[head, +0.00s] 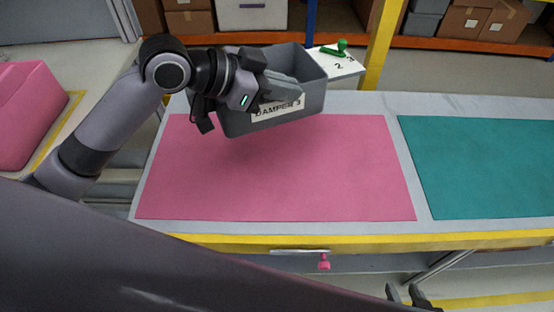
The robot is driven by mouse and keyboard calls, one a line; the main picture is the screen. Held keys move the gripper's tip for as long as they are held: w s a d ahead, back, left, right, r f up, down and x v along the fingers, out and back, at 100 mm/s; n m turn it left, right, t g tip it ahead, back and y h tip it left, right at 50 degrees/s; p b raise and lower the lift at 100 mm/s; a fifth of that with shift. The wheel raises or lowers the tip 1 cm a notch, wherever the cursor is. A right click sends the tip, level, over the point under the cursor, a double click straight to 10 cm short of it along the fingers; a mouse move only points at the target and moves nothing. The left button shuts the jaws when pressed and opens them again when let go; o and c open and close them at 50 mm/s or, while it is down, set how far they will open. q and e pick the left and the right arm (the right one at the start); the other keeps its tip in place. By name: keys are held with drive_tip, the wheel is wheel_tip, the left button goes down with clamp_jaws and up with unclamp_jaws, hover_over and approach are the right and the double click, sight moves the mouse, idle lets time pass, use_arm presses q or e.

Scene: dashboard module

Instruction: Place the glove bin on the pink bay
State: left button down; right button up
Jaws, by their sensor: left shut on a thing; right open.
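A grey open-topped bin (298,116) has a white label that reads DAMPER 3; I see no other bin on the bench, and no glove marking on it. My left gripper (284,92) is shut on the bin's near side and partly covers its label and wall. The bin hangs slightly tilted over the back part of the pink bay (280,180), apparently above the surface, with a soft shadow below. The front of the pink bay is bare. My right gripper (408,294) is open and empty at the bottom edge, low in front of the bench.
A teal bay (485,165) lies bare to the right on the same bench. A drawer handle (300,252) with a pink tag is on the front.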

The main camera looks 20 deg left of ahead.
use_arm(q)
wheel_tip(320, 180, down, 20)
drive_tip(key=shift+r+b, duration=0.15)
drive_tip(key=shift+b, duration=1.1)
drive_tip(key=c, duration=1.2)
unclamp_jaws()
drive_tip(key=shift+c, duration=0.2)
drive_tip(key=shift+a, duration=0.1)
drive_tip(key=v, duration=1.2)
